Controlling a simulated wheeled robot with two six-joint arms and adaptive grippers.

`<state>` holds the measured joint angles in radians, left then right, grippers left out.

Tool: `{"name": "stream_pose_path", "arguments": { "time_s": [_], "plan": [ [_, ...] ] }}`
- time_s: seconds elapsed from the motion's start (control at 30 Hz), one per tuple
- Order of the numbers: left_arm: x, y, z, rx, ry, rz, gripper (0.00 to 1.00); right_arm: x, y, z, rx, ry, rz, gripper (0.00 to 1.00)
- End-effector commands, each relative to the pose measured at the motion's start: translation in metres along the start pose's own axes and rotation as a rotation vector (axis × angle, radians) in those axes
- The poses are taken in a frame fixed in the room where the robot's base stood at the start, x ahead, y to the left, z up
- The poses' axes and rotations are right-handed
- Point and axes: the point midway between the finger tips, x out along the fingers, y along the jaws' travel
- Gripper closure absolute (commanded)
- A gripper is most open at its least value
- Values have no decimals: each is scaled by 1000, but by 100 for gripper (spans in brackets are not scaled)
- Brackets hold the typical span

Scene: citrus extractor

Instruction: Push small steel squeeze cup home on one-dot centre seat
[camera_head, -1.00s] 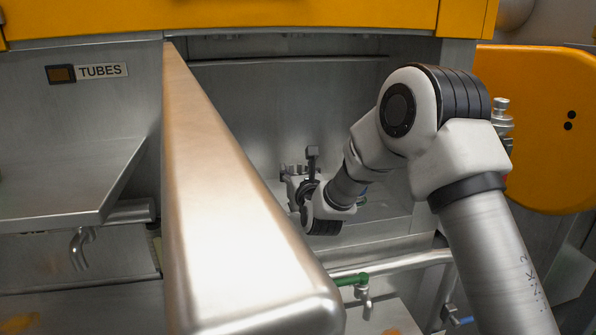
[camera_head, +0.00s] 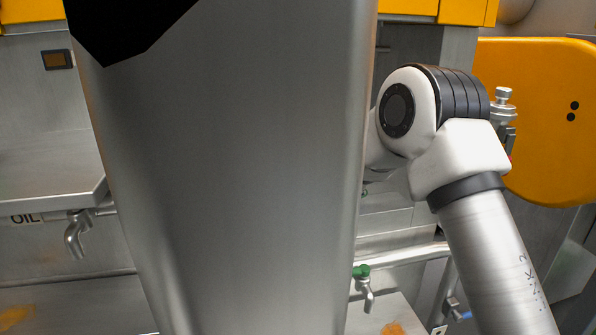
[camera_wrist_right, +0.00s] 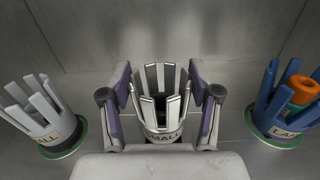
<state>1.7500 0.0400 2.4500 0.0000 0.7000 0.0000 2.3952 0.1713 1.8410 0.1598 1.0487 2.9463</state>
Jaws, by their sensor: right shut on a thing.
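In the right wrist view, a small steel squeeze cup (camera_wrist_right: 172,126) with upright prongs and a label reading partly "MALL" stands in the middle. My right gripper (camera_wrist_right: 161,96) is shut on it, one finger on each side. The cup looks upright. Its base and the seat below are mostly hidden by the gripper body, so I cannot tell whether it is fully down or which dot mark the seat bears. In the head view, a large grey metal surface hides the right gripper and the cup. My left gripper is not in view.
In the wrist view, a white pronged cup (camera_wrist_right: 45,118) stands left on a green-rimmed seat, and a blue pronged cup (camera_wrist_right: 268,112) holding an orange piece (camera_wrist_right: 303,90) stands right. In the head view, an orange panel (camera_head: 545,130) with two black dots is at right; a tap (camera_head: 78,235) is at left.

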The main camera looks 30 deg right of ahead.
Motion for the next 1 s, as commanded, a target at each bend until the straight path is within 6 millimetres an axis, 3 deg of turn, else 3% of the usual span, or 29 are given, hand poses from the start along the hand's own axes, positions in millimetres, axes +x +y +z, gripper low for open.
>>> {"name": "stream_pose_path", "arguments": {
  "time_s": [0.17, 0.2, 0.27, 0.67, 0.77, 1.0],
  "plan": [
    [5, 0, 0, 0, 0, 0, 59, 0, 0, -4, 0, -3, 0, 93],
    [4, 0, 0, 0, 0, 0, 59, 0, 0, -4, 0, -3, 0, 31],
    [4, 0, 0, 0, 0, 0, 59, 0, 0, -3, 0, -2, 0, 10],
    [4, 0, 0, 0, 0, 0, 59, -4, 0, -5, 0, 2, 0, 9],
    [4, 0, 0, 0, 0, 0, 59, -19, 0, -5, 0, 3, 1, 9],
    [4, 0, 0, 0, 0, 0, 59, -80, 0, -5, -1, 3, 1, 9]
  ]
}}
